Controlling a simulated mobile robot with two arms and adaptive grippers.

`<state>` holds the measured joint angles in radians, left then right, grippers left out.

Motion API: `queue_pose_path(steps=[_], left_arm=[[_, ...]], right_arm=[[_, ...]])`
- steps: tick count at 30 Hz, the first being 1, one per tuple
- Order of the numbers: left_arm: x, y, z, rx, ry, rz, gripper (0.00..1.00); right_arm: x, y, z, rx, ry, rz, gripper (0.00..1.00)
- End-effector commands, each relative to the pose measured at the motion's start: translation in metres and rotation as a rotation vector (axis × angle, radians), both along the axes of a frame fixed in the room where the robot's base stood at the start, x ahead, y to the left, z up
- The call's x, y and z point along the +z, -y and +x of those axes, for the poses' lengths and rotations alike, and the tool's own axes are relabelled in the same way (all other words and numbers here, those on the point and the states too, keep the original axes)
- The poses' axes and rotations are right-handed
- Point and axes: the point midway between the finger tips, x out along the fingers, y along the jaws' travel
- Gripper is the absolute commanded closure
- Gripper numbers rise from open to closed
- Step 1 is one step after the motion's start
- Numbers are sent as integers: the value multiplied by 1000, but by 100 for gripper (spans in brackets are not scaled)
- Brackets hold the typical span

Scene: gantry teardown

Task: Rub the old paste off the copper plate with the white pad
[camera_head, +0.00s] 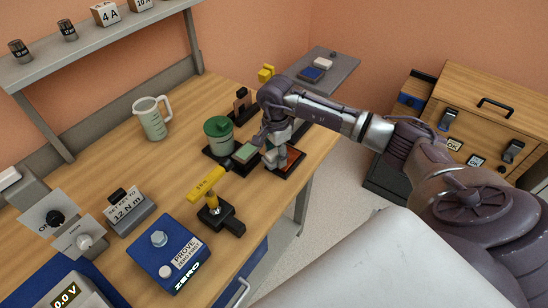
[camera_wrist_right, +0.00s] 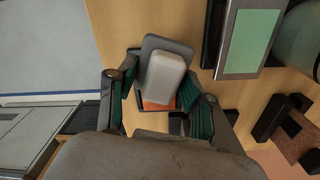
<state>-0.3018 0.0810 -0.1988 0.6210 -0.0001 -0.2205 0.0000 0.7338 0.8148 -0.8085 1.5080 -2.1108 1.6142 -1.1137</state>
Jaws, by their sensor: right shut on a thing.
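My right gripper (camera_head: 272,153) is over the copper plate (camera_head: 293,159), which sits in a dark tray at the table's right edge. The gripper is shut on the white pad (camera_head: 270,160). In the right wrist view the pad (camera_wrist_right: 165,78) is a pale rounded block on a wider grey rounded base, between the two fingers (camera_wrist_right: 160,100). An orange strip of the copper plate (camera_wrist_right: 158,104) shows below it. The pad covers much of the plate, and I cannot tell whether it touches. No old paste is clearly visible. My left gripper is out of view.
A green-lidded jar (camera_head: 218,137) and a small green-topped block (camera_head: 245,153) stand close left of the gripper. A yellow-handled tool (camera_head: 207,184), a blue box (camera_head: 170,252) and a measuring jug (camera_head: 152,118) stand farther left. Bare wood lies around the jug.

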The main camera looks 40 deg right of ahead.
Motion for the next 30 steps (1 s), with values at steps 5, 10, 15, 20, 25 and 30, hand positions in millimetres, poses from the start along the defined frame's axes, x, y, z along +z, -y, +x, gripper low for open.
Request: queue_pose_path(steps=[5,10,15,20,25,30], left_arm=[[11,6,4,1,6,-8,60],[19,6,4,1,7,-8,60],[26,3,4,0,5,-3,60],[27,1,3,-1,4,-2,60],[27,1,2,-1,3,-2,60],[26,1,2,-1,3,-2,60]], right_arm=[[20,3,1,-6,3,0,77],[35,7,1,-11,4,0,77],[48,9,0,-16,2,0,77],[52,10,0,-18,1,1,77],[52,10,0,-18,1,1,77],[51,10,0,-18,2,1,77]])
